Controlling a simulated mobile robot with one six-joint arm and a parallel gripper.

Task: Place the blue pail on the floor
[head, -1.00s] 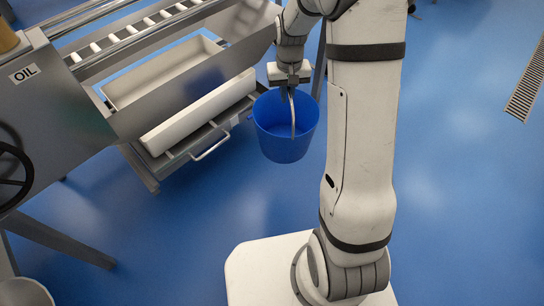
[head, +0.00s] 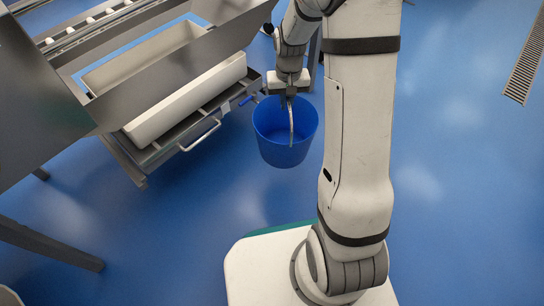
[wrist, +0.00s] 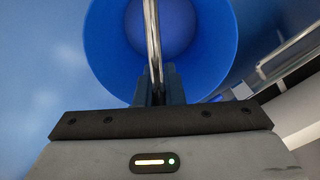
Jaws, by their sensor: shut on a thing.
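The blue pail (head: 284,147) hangs from its metal handle under my gripper (head: 290,97) in the head view. My gripper is shut on the handle. In the wrist view, the handle runs up between the fingers of my gripper (wrist: 157,88), and the round opening of the blue pail (wrist: 215,50) fills the upper middle. The pail looks upright and empty inside. The blue floor (head: 440,200) shows around it. I cannot tell exactly how far the pail's bottom is from the floor.
A grey metal machine with a white tub (head: 185,100) and a drawer handle (head: 200,135) stands to the left, close to the pail. A grey leg (head: 50,243) juts in at the lower left. A floor drain grate (head: 526,70) lies at the right. Open floor spreads on the right.

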